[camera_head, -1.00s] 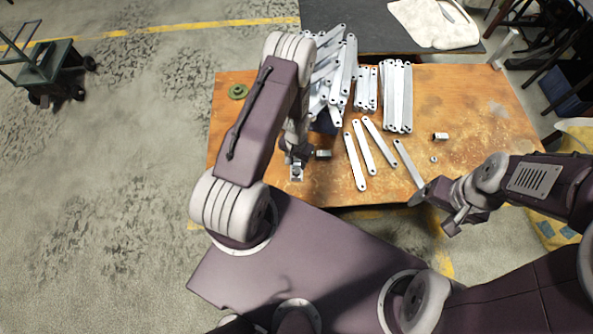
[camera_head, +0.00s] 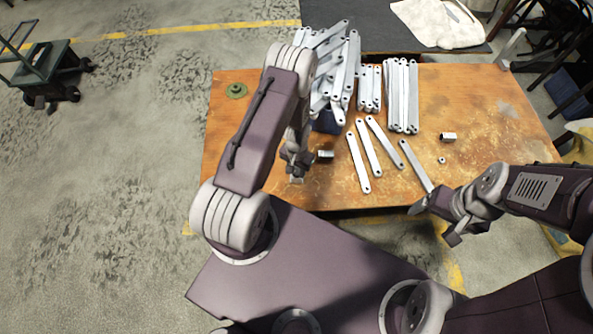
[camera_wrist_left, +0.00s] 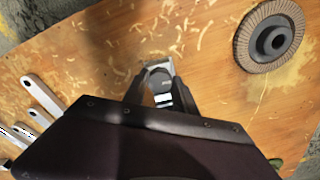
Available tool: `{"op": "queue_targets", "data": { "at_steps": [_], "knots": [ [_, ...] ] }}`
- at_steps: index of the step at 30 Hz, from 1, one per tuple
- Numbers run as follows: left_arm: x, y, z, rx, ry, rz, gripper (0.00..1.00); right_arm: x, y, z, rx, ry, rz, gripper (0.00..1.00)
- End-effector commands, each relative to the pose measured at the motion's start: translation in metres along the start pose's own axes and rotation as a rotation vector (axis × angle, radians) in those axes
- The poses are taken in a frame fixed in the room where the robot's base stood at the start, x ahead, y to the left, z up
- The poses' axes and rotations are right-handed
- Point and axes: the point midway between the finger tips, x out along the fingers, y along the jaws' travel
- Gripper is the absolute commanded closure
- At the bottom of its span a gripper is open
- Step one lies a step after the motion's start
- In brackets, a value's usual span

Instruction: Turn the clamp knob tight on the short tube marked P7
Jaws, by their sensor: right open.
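My left gripper (camera_head: 296,166) reaches down at the table's front left, over a small pale metal piece (camera_head: 296,180) that it partly hides. In the left wrist view the fingers of this gripper (camera_wrist_left: 160,72) stand apart around a small grey metal piece with pale and dark bands (camera_wrist_left: 161,84); I cannot tell whether they press on it. A short metal tube (camera_head: 325,154) lies just right of this gripper, and another short tube (camera_head: 448,137) lies at the right. No P7 mark or knob is legible. My right gripper (camera_head: 434,222) is open and empty off the table's front edge.
Several flat brackets (camera_head: 367,150) lie loose mid-table, with stacks of them (camera_head: 402,95) behind. A small ring (camera_head: 441,160) lies to the right. A greenish disc (camera_head: 236,90) lies back left; a round disc with a hub (camera_wrist_left: 270,40) shows in the wrist view. The table's right part is fairly clear.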

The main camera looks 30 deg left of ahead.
Motion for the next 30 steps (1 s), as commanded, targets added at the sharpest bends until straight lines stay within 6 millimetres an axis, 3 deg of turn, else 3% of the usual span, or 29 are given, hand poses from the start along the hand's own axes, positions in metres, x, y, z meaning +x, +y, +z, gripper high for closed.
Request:
{"op": "queue_targets", "data": {
  "at_steps": [8,10,11,18,21,24,30],
  "knots": [
    [0.0000,0.0000,0.0000,0.001,0.000,0.000,1.00,0.0001,0.0000,0.0000,0.000,0.000,0.000,0.21],
    [0.0001,0.0000,0.0000,0.068,0.000,0.000,1.00,0.0002,0.0000,0.0000,0.000,0.000,0.000,0.21],
    [0.0001,0.0000,0.0000,0.145,0.000,0.000,1.00,0.0003,0.0000,0.0000,0.000,0.000,0.000,0.21],
    [0.0000,0.0000,-0.0001,1.134,0.000,0.000,1.00,0.0005,0.0000,0.0001,0.000,0.000,0.000,0.21],
    [0.0000,0.0000,-0.0001,1.436,0.000,0.000,1.00,0.0005,0.0000,0.0001,0.000,0.000,0.000,0.21],
    [0.0000,0.0000,-0.0001,1.568,0.000,0.000,1.00,0.0005,0.0000,0.0001,0.000,0.000,0.000,0.21],
    [0.0000,0.0000,-0.0001,1.576,0.000,0.000,1.00,0.0005,0.0000,0.0001,0.000,0.000,0.000,0.21]
  ]
}}
